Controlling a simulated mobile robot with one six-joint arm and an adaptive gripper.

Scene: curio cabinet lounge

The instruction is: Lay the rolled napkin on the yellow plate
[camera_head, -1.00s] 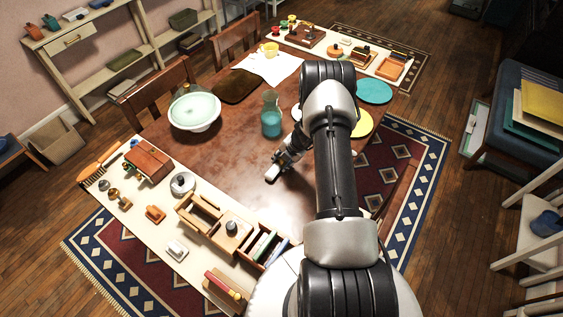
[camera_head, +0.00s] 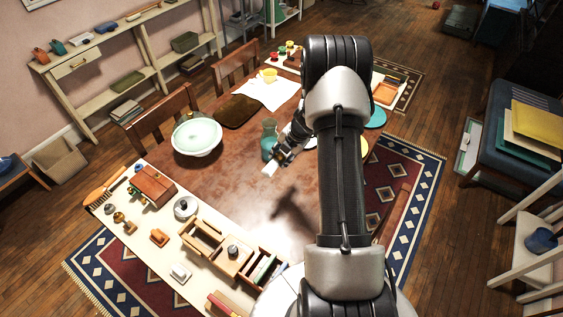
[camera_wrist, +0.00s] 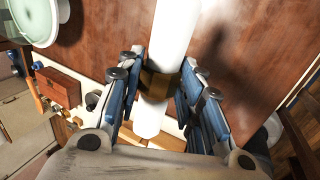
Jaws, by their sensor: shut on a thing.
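The rolled napkin (camera_wrist: 176,32) is a white roll with a brown-gold band around its middle. My gripper (camera_wrist: 158,84) is shut on it at the band in the wrist view. In the head view, my gripper (camera_head: 284,158) holds the napkin (camera_head: 269,170) above the table, and a dark shadow lies below on the wood. The yellow plate (camera_head: 364,147) shows only as a sliver to the right of my arm; my arm hides the rest. It lies to the right of my gripper, apart from the napkin.
A teal glass carafe (camera_head: 269,139) stands close to my gripper, behind and left. A pale green bowl (camera_head: 197,137) is farther left. A teal plate (camera_head: 376,118) lies beyond the yellow one. The table's middle is clear.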

